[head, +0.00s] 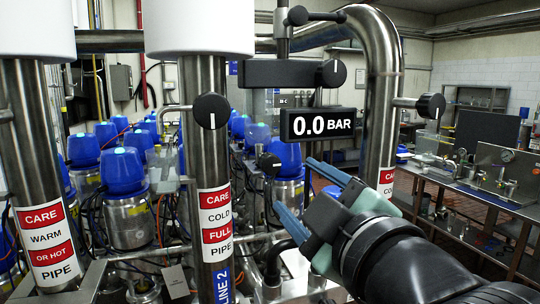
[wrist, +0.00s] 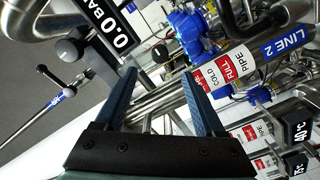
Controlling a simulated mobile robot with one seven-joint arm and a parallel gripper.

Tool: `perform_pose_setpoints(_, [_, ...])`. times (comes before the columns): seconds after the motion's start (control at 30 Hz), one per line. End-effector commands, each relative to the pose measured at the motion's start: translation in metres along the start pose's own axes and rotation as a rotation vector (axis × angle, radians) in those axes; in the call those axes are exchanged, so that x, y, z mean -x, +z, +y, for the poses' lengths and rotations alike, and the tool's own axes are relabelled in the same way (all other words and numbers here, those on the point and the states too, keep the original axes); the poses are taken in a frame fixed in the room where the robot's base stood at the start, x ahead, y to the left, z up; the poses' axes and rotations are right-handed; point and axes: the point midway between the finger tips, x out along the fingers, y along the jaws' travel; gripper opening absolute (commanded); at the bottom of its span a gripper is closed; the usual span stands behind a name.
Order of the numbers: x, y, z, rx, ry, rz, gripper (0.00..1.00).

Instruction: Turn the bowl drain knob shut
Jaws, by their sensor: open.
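No label reading bowl drain is legible, so I cannot tell which knob it is. A small black knob (head: 268,164) sits low between the pipes, left of my gripper (head: 296,186). My gripper is open with blue fingers, and nothing shows between them. In the wrist view a dark knob (wrist: 160,52) lies beyond the gap of my gripper (wrist: 158,74), apart from the fingertips. Other black knobs with white marks are on the left pipe (head: 211,110), at the upper middle (head: 335,72) and on the right pipe (head: 431,105).
A pressure display (head: 318,124) reads 0.0 BAR above my gripper. The LINE 2 pipe (head: 213,225) stands at the left, and a bent steel pipe (head: 382,90) rises behind my gripper. Blue-topped units (head: 122,170) crowd the back. A bench (head: 480,185) stands at the right.

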Motion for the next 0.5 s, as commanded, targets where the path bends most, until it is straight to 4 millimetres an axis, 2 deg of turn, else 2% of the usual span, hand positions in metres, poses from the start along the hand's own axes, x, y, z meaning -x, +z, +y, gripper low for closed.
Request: perform_pose_setpoints(0.5, [-0.098, -0.003, 0.003, -0.004, 0.0, 0.0, 0.71])
